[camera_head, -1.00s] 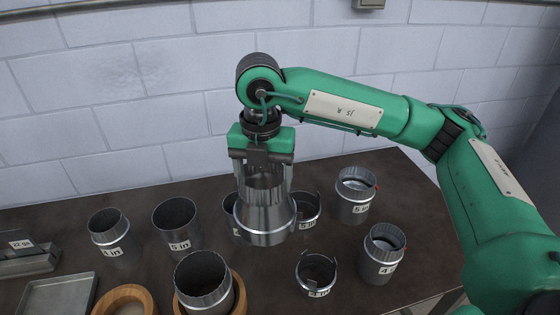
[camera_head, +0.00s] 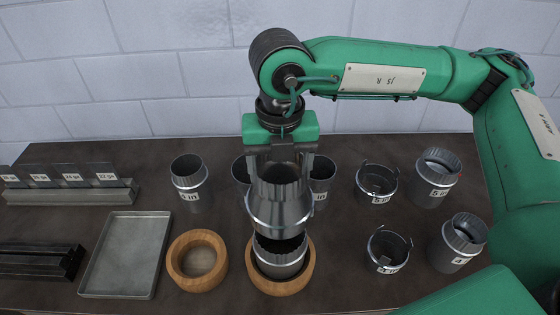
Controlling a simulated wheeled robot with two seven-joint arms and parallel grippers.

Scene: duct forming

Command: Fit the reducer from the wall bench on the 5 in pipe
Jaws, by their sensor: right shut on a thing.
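My right gripper (camera_head: 279,168) points down and is shut on the reducer (camera_head: 280,212), a shiny metal piece with a narrow crimped top and a wider lower end. It hangs upright directly over a metal pipe (camera_head: 280,262) that stands in a wooden ring (camera_head: 305,277). The reducer's lower edge hides part of the pipe's rim. I cannot tell whether the two touch. No label shows on this pipe. My left gripper is out of view.
Behind the reducer stand two partly hidden pieces, one at right (camera_head: 321,178). A 4 in piece (camera_head: 190,182) is at left. Labelled collars and reducers (camera_head: 435,180) crowd the right. An empty wooden ring (camera_head: 183,278), a grey tray (camera_head: 122,262) and a gauge rack (camera_head: 70,196) lie left.

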